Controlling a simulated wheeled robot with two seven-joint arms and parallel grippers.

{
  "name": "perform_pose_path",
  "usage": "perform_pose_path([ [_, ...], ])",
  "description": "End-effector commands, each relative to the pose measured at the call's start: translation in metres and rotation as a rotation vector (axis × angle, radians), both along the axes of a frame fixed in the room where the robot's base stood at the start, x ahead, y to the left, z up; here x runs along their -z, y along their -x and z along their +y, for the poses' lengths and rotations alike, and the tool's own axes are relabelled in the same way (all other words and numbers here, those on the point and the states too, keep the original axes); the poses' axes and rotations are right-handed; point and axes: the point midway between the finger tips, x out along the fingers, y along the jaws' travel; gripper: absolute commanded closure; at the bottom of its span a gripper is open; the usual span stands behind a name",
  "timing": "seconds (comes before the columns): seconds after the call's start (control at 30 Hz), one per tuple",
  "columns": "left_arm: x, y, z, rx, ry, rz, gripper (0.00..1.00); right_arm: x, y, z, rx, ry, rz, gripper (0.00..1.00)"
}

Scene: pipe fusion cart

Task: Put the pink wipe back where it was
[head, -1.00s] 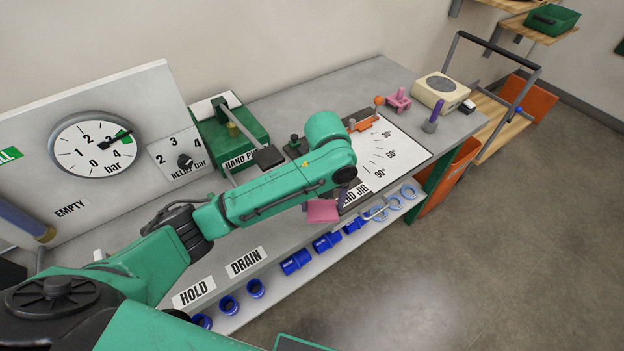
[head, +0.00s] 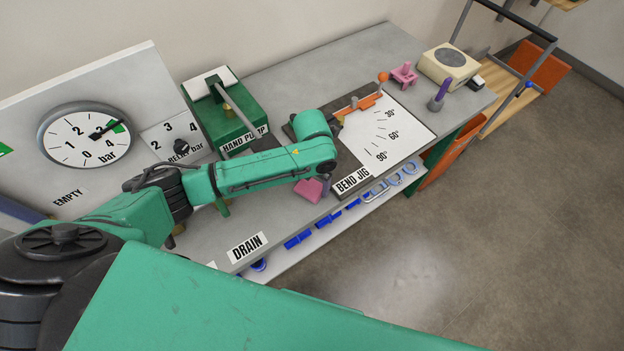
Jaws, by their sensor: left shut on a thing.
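The pink wipe (head: 310,190) is a small pink piece in the head view, at the end of my left arm. My left gripper (head: 322,178) is shut on the wipe and holds it over the front part of the grey bench, just left of the BEND JIG label. My forearm and wrist hide most of the fingers. I cannot tell whether the wipe touches the bench. My right gripper is not in view.
The bend jig (head: 395,130) with its orange lever lies right of my gripper. The green hand pump (head: 228,115) and the pressure gauge (head: 85,136) stand behind my arm. A pink stand (head: 404,74), purple-handled tool (head: 440,95) and cream box (head: 448,65) are at the far right. Blue fittings (head: 300,239) sit on the lower shelf.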

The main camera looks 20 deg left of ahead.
Motion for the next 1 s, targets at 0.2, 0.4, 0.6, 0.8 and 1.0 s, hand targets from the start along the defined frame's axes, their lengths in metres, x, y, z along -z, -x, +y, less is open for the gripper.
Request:
perform_pose_path([
  [0.2, 0.003, 0.0, 0.0, 0.0, 0.001, 0.0, 0.0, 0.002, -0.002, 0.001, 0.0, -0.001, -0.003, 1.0],
  [0.4, 0.003, 0.0, 0.0, -0.001, 0.001, 0.0, 0.0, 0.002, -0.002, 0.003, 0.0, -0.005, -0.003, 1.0],
  [0.6, -0.016, -0.001, 0.0, -0.001, 0.002, -0.004, 0.0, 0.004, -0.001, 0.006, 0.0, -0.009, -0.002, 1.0],
  [0.8, -0.071, -0.002, -0.001, -0.001, 0.002, -0.006, 0.0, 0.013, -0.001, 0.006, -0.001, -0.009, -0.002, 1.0],
  [1.0, -0.112, -0.001, 0.0, -0.002, 0.002, -0.002, 0.0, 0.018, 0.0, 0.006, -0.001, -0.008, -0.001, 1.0],
])
